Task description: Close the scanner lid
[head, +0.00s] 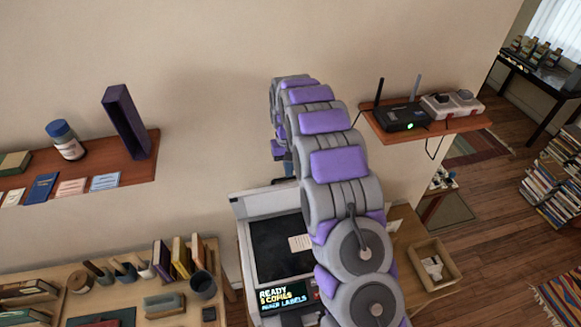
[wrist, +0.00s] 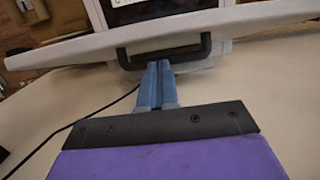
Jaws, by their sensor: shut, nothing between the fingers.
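The scanner shows in the head view with its dark glass bed (head: 268,258) uncovered and a small paper (head: 300,243) on it. Its pale lid (head: 262,203) stands raised at the back edge, seen nearly edge-on. In the wrist view the lid (wrist: 85,47) is a long pale bar across the top, with a black handle (wrist: 206,47) on it. My gripper (wrist: 161,66) has its blue fingers shut together, empty, with the tips at the handle; I cannot tell if they touch. In the head view my gripper (head: 287,170) is mostly hidden behind my arm, above the lid.
A lit display (head: 283,296) is on the scanner's front. A wall shelf with a router (head: 403,117) is to the right, another shelf (head: 140,165) to the left. A desk with books and cups (head: 203,285) stands left. An open box (head: 433,264) is at right.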

